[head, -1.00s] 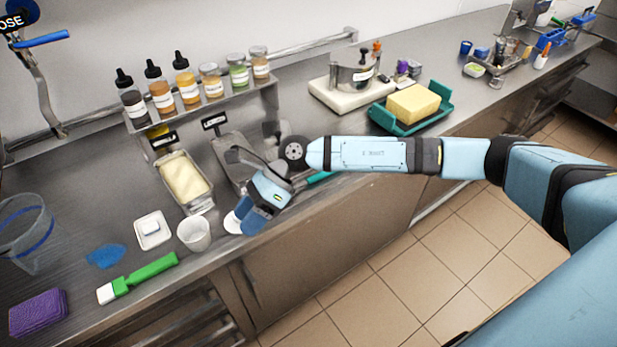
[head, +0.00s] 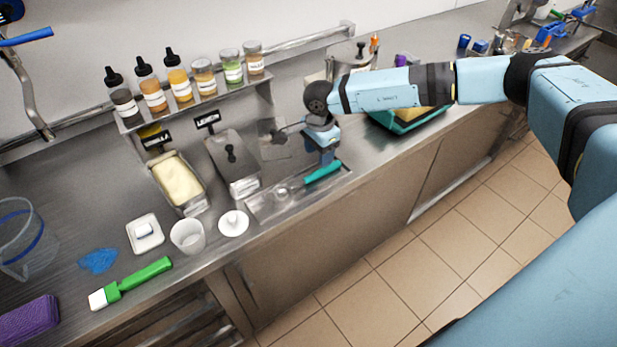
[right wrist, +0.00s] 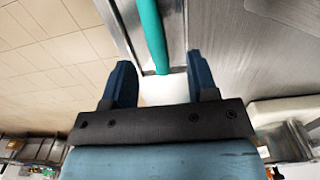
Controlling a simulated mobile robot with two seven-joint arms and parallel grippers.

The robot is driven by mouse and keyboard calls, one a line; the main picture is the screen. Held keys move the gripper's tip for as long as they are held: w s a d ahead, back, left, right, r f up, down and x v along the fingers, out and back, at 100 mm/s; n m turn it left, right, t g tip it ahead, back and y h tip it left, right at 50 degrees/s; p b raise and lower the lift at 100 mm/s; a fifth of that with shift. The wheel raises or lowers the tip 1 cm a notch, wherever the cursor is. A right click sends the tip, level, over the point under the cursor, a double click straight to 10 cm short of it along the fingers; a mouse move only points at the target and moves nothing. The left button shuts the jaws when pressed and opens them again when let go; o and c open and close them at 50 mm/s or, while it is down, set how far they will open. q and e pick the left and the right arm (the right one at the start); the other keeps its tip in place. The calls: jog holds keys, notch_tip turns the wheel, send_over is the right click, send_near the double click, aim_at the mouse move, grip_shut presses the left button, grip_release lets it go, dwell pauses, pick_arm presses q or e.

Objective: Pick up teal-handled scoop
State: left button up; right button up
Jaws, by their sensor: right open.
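The teal-handled scoop (head: 322,172) lies in a shallow metal tray (head: 262,208) near the counter's front edge, its metal head pointing left. My right gripper (head: 324,160) is above the handle's right part, fingers pointing down. In the right wrist view the teal handle (right wrist: 150,32) runs from the top edge to between the open fingers of the gripper (right wrist: 153,78), with nothing held. Whether the fingers touch the handle I cannot tell. My left gripper is not in view.
Left of the tray are a white lid (head: 233,223), a white cup (head: 187,237) and a green-handled brush (head: 133,280). A lidded metal pan (head: 233,165) stands behind. A teal tray (head: 400,122) is partly behind my right arm.

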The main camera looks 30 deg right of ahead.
aim_at(319, 171)
jog(key=f, duration=0.2)
jog(key=f+p, duration=0.1)
jog(key=f, duration=0.2)
jog(key=shift+s+a+f, duration=0.15)
jog(key=shift+s+f, duration=0.15)
jog(key=shift+s, duration=0.1)
jog(key=shift+f, duration=0.45)
jog(key=shift+c, duration=0.2)
grip_shut()
